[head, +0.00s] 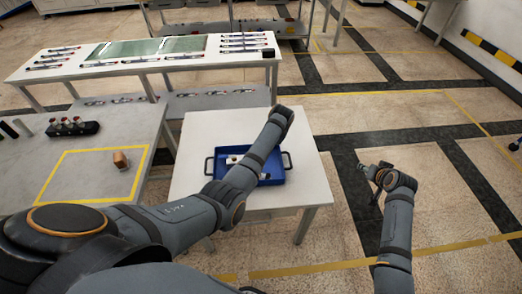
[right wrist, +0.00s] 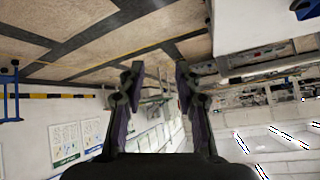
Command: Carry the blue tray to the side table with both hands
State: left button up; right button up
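The blue tray (head: 271,180) lies flat on a small white table (head: 306,193) in the head view. It has dark handles at its left and right ends. A few small light and dark items (head: 234,159) lie in it, partly hidden. My left arm reaches across above the tray and hides part of it. My left gripper is hidden at the far end of that arm. My right gripper (head: 372,171) is right of the white table, over the floor, apart from the tray. In the right wrist view its fingers (right wrist: 158,82) are spread with nothing between them.
A long white bench (head: 225,66) with green panels and several tools stands behind. Open floor (head: 345,110) lies to the right.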

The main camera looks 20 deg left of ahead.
pick_arm(q)
jog(key=shift+w+d, duration=0.1)
jog(key=shift+d, duration=0.2)
pick_arm(e)
jog(key=v, duration=1.2)
jog(key=shift+d, duration=0.45)
jog(key=shift+s, duration=0.1)
